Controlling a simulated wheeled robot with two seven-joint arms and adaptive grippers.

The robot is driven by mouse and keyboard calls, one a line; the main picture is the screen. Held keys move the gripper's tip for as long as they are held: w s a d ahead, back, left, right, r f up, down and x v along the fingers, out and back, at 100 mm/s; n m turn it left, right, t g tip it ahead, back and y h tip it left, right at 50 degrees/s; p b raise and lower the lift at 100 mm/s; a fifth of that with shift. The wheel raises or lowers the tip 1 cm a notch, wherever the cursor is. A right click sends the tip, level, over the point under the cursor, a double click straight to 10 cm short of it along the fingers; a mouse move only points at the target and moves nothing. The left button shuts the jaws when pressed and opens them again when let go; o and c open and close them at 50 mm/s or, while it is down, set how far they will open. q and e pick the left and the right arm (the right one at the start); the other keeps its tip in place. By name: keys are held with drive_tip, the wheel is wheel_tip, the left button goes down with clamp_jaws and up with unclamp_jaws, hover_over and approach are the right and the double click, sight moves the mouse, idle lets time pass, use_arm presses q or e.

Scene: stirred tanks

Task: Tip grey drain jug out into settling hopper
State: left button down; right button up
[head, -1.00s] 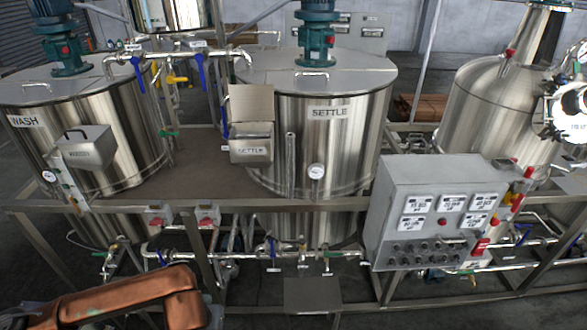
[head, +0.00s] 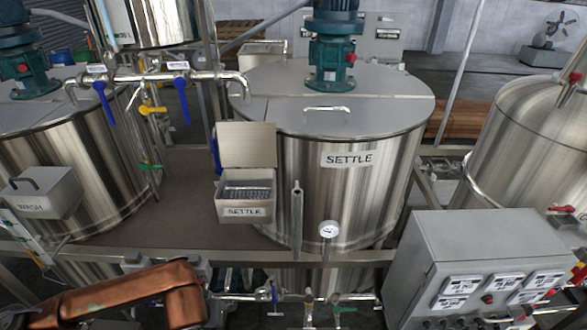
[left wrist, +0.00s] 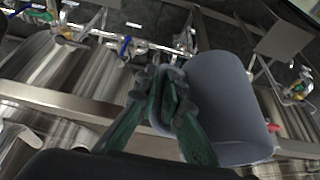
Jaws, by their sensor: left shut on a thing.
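The settling hopper (head: 244,213) is a small metal box labelled SETTLE on the front of the settle tank (head: 365,185). Its lid (head: 247,145) stands open and a grate (head: 246,189) shows inside. In the left wrist view my left gripper (left wrist: 168,95) has its green fingers shut on the grey drain jug (left wrist: 228,100), at its handle side. The jug is a plain grey cylinder; its inside is hidden. In the head view only my copper-coloured left arm shows at the lower left; the gripper and jug are out of that view. My right gripper is in neither view.
A closed WASH hopper (head: 42,196) hangs on the tank at the left. A grey control box (head: 480,275) stands at the lower right. A metal frame rail (head: 330,257) runs below the hopper. Pipes with blue-handled valves (head: 180,100) are above left of it.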

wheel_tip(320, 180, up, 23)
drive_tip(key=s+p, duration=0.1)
drive_tip(key=p, duration=2.1)
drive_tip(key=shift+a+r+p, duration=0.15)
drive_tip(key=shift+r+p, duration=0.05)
drive_tip(key=shift+p, duration=0.15)
